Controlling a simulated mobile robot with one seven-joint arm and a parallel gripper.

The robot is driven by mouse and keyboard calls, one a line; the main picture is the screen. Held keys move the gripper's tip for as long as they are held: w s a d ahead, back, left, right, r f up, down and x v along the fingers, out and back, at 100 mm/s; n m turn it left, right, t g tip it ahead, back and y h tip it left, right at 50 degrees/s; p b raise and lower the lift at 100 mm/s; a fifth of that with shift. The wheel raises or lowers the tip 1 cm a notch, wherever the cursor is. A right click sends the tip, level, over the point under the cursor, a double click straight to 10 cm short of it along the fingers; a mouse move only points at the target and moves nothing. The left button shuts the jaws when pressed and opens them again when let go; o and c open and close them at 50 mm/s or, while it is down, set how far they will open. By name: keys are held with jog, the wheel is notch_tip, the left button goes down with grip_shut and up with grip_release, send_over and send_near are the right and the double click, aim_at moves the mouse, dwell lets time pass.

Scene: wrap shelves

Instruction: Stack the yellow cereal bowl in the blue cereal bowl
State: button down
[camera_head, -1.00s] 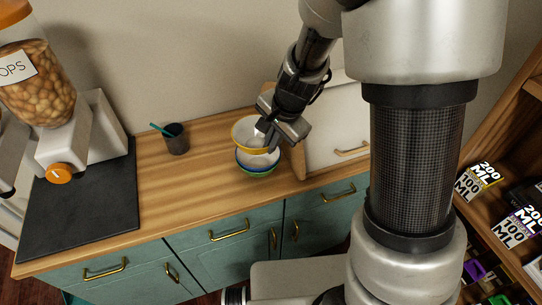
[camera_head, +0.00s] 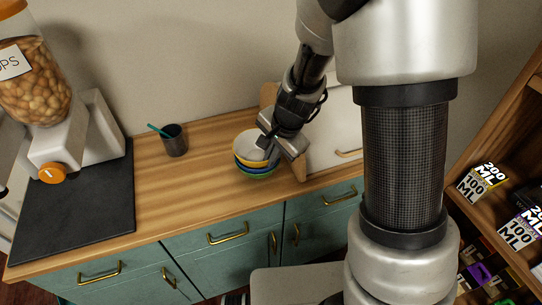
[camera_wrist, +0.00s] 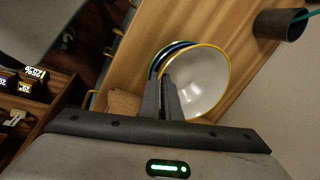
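The yellow cereal bowl (camera_head: 246,143), white inside with a yellow rim, sits low over the blue cereal bowl (camera_head: 240,163) and appears to be inside it. The blue bowl's rim shows just below the yellow one. In the wrist view the yellow bowl (camera_wrist: 205,80) covers most of the blue bowl (camera_wrist: 172,51). My gripper (camera_head: 268,146) is at the yellow bowl's right side. In the wrist view my gripper's fingers (camera_wrist: 161,78) are close together on either side of the yellow rim, shut on it. The contact between the bowls is hidden.
A green bowl (camera_head: 259,177) is under the blue bowl. A dark cup (camera_head: 174,141) with a teal stick stands to the left on the wooden counter (camera_head: 190,190). A white box (camera_head: 335,135) is close on the right. The counter in front of the cup is clear.

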jog(key=c, duration=2)
grip_release()
jog(key=shift+r, duration=0.1)
jog(key=shift+r+p, duration=0.3)
jog(key=shift+p, duration=0.1)
jog(key=s+d+r+n+p, duration=0.1)
jog(key=s+d+r+n, duration=0.15)
jog(key=r, duration=0.45)
jog(key=s+d+r+n+t+p, duration=0.1)
jog(key=s+r, duration=0.3)
jog(key=r, duration=0.3)
jog(key=s+d+r+n+p, duration=0.1)
jog(key=s+r+p, duration=0.15)
jog(key=r, duration=0.45)
jog(key=s+d+r+n+t+h, duration=0.1)
jog(key=s+d+r+n, duration=0.1)
jog(key=s, duration=0.3)
jog(key=s+d+r+n+h+b, duration=0.1)
jog(key=s+d+r+n, duration=0.2)
jog(key=s+r, duration=0.1)
jog(key=shift+s+n+t, duration=0.35)
jog(key=shift+s+t, duration=0.05)
jog(key=shift+s, duration=0.1)
